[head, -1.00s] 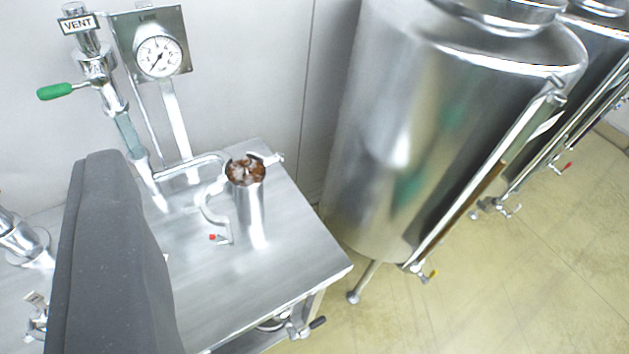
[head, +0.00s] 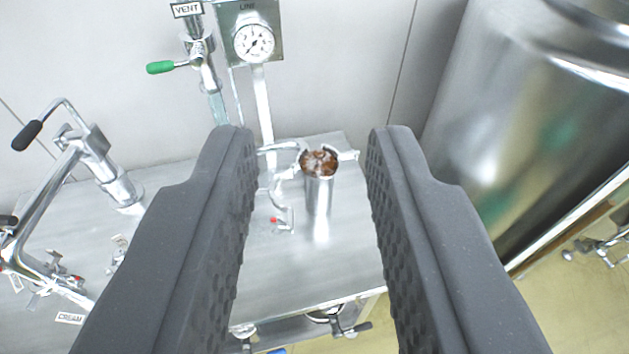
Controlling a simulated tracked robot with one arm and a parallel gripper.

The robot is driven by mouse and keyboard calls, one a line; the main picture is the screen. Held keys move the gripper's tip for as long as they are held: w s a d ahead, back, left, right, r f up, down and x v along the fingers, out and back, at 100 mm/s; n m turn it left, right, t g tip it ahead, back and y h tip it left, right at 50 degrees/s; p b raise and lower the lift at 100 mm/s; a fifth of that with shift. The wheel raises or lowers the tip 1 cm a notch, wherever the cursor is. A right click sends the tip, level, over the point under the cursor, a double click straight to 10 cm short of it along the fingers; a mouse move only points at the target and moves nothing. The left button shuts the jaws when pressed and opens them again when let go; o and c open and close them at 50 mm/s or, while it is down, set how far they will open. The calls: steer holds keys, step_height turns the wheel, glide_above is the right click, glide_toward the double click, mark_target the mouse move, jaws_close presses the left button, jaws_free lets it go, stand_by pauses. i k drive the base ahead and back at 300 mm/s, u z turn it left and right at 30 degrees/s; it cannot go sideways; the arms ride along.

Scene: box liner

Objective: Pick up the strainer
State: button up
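An upright metal cylinder (head: 318,195) stands on the steel bench, right of the middle. Its open top holds a brown, fouled mass (head: 319,162), which looks like the strainer seated in its housing; how deep it goes is hidden. A clamp-like arm sits beside the rim at left and a small fitting at right. My gripper (head: 310,135) is open and empty. Its two dark fingers frame the cylinder in the view, one on each side, with visible gaps. I cannot tell how far the fingertips are from it in depth.
The steel bench (head: 190,225) has a pipe valve with a black handle (head: 27,135) at left. A gauge (head: 253,42) and a green-handled vent valve (head: 160,67) stand behind. A large steel tank (head: 530,130) is close on the right.

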mark_target(320, 163)
steer(key=u, duration=2.4)
steer(key=k, duration=0.95)
steer(key=z, duration=1.95)
steer(key=i, duration=0.95)
